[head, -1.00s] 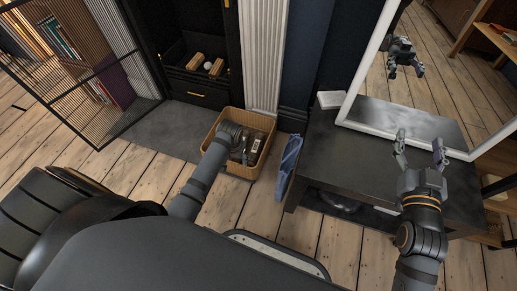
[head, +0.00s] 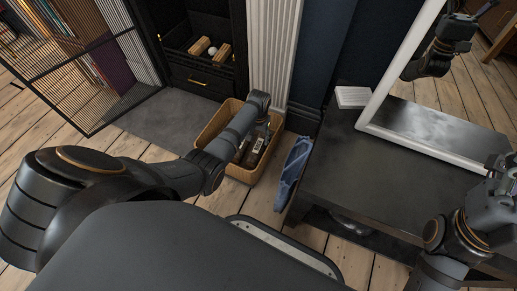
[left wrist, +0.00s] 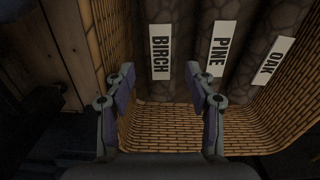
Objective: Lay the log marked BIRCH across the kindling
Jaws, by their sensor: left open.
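The BIRCH log (left wrist: 160,48) is a dark, bark-patterned log with a white label, at the left of a row in the wicker basket (head: 211,130). My left gripper (left wrist: 160,75) is open, its two fingers either side of the BIRCH log's line in the left wrist view; I cannot tell how far above it they are. In the head view my left arm reaches over the basket and hides part of it. Two pale wood pieces, seemingly the kindling (head: 200,46), lie in the black fireplace. My right gripper (head: 500,163) is at the right edge, its fingers unclear.
The PINE log (left wrist: 219,48) and OAK log (left wrist: 271,62) lie right of BIRCH. A white round thing (head: 212,51) sits between the wood pieces. A mesh screen (head: 100,70) stands left, a blue cloth (head: 293,172) right of the basket, then a dark table (head: 365,170) with a mirror.

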